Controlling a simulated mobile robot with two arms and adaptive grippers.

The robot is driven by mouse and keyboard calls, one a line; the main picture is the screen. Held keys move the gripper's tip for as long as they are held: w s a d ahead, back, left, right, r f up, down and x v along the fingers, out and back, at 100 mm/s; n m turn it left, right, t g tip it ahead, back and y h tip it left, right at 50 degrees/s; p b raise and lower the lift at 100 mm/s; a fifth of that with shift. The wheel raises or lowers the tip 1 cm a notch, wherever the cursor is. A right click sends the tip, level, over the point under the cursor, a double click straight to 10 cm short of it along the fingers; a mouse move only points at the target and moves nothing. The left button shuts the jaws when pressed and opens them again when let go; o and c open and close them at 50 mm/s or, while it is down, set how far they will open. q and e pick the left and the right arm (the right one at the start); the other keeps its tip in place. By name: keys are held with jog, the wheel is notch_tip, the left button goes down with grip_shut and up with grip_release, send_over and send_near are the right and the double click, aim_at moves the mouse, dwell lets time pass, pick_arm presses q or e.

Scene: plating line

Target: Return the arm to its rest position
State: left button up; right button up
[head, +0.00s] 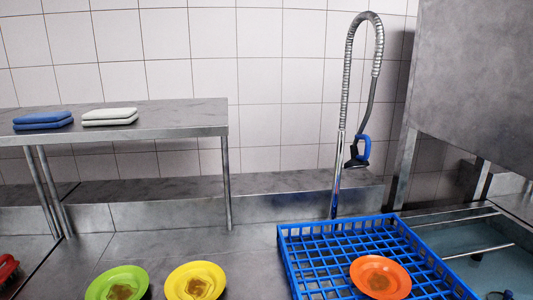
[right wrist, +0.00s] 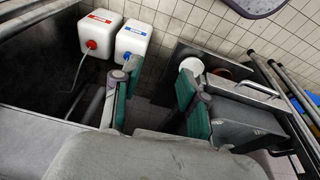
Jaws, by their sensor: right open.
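My right gripper (right wrist: 158,98) shows in the right wrist view with its two teal-padded fingers spread apart. Nothing is between the fingers. Below and behind them are a dark gap, a counter and containers, and the fingers do not visibly hold anything. Neither arm shows in the head view, and my left gripper is in no view.
In the head view, a blue rack (head: 292,262) holds an orange plate (head: 401,272). Green (head: 94,291) and yellow (head: 175,283) soiled plates lie left of it. A tap (head: 346,100) stands behind. The right wrist view shows two white canisters (right wrist: 99,22) (right wrist: 134,36).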

jog(key=s+f+g+b, duration=0.1)
jog(key=s+f, duration=0.2)
jog(key=f, duration=0.6)
jog(key=s+f, duration=0.3)
jog(key=f, duration=0.7)
jog(key=s+d+f+b, duration=0.1)
jog(key=s+d+f, duration=0.2)
jog(key=s+f, duration=0.7)
jog(key=s, duration=0.3)
jog(key=shift+s+d+f+g, duration=0.15)
jog(key=shift+s+f+g, duration=0.15)
jog(key=shift+f+g, duration=0.1)
